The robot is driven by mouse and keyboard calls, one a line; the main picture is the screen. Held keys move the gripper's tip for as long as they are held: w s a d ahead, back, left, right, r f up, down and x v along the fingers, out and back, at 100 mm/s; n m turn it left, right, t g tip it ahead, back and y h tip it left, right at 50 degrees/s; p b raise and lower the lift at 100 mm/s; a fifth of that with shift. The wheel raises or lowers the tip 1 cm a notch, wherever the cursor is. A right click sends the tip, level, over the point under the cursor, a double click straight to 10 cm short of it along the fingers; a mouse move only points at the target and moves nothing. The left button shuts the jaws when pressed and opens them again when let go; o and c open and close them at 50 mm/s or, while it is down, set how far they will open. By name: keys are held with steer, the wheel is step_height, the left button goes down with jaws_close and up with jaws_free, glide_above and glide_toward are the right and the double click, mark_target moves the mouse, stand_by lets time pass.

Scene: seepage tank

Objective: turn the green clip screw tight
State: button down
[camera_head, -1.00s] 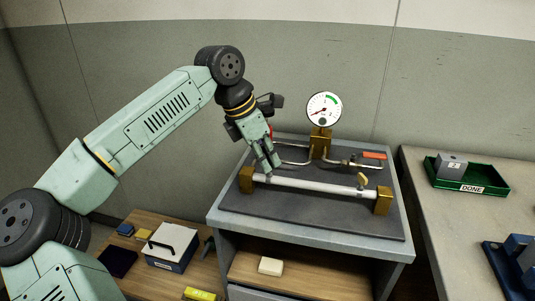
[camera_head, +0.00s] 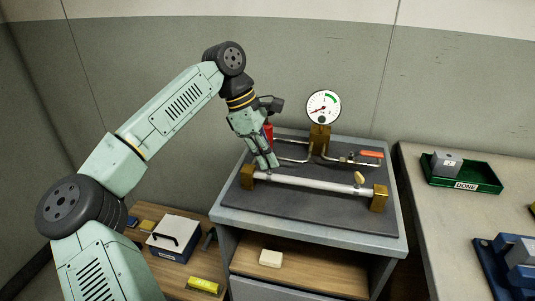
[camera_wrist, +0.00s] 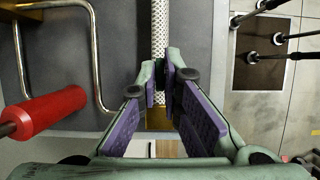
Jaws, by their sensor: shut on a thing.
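My gripper (camera_head: 266,166) points down at the left end of a white braided hose (camera_head: 310,183) on the bench. In the wrist view, the two purple-padded fingers (camera_wrist: 160,88) are closed in over the hose (camera_wrist: 159,25), near a brass block (camera_wrist: 158,118). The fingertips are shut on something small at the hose. A yellow screw (camera_head: 360,177) stands up near the hose's right end, apart from my gripper.
A pressure gauge (camera_head: 323,106) stands behind the hose. A valve with an orange-red handle (camera_head: 371,154) is at right on metal piping. A red cylinder (camera_wrist: 45,110) lies beside the gripper in the wrist view. A green DONE tray (camera_head: 460,187) sits on the right table.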

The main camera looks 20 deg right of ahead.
stand_by(0.4)
steer(key=c, duration=1.8)
jaws_free()
steer(key=shift+o, duration=0.2)
steer(key=v, duration=1.2)
